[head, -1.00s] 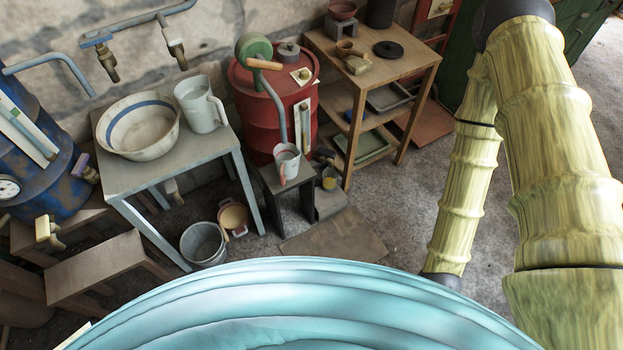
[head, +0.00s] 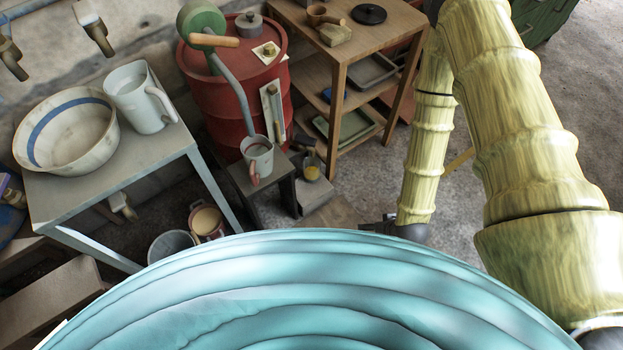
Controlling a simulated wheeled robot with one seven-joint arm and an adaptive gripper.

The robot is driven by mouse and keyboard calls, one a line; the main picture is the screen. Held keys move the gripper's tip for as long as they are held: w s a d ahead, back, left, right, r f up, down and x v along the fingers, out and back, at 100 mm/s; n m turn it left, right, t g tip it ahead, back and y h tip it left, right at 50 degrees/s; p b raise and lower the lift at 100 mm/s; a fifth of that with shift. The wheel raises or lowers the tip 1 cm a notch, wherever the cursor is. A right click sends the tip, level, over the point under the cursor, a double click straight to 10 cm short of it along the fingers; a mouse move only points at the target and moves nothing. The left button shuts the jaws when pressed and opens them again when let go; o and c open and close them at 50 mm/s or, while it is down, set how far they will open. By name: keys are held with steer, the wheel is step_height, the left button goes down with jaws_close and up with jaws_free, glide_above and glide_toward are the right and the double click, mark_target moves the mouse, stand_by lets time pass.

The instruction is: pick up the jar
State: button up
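What looks like the jar (head: 312,170) is a small clear container with something yellow in its lower part. It stands upright low down, just right of the small dark stool and in front of the wooden shelf. My gripper (head: 378,227) shows only as a dark piece at the lower end of my yellow-green arm. It is right of the jar and lower in the picture, apart from it. My teal body hides part of it, and its fingers cannot be made out.
A cup (head: 258,158) stands on the small stool (head: 270,185). A red drum (head: 215,105) with a hand pump is behind it. A wooden shelf (head: 340,60) stands behind the jar. A grey table (head: 110,172) at left holds a bowl and a pitcher. Concrete floor (head: 375,180) is clear right of the jar.

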steer(key=w+a+f+n+t+y+b, duration=0.1)
steer(key=w+a+f+t+b, duration=0.2)
steer(key=w+f+b, duration=0.5)
steer(key=w+a+f+n+t+y+b, duration=0.1)
steer(key=w+a+f+t+y+b, duration=0.1)
steer(key=w+f+b, duration=0.55)
steer(key=n+t+y+b, duration=0.4)
steer(key=t+y+b, duration=0.2)
steer(key=b, duration=1.4)
glide_toward(318, 172)
step_height(318, 172, down, 3)
steer(key=w+a, duration=0.1)
steer(key=b+x, duration=0.1)
steer(key=x, duration=0.1)
steer(key=b+x, duration=0.1)
steer(key=x, duration=0.2)
steer(key=shift+w+a+f+b, duration=0.1)
steer(key=shift+w+f+b, duration=0.15)
steer(key=shift+b, duration=0.1)
steer(key=b+x, duration=0.3)
steer(key=x, duration=0.1)
steer(key=shift+a, duration=0.35)
steer(key=shift+w+a+r+b, duration=0.2)
steer(key=shift+w+a+b, duration=0.1)
steer(key=shift+w+b, duration=0.2)
steer(key=c, duration=1.3)
steer(key=shift+r+p, duration=0.25)
steer(key=shift+p, duration=0.05)
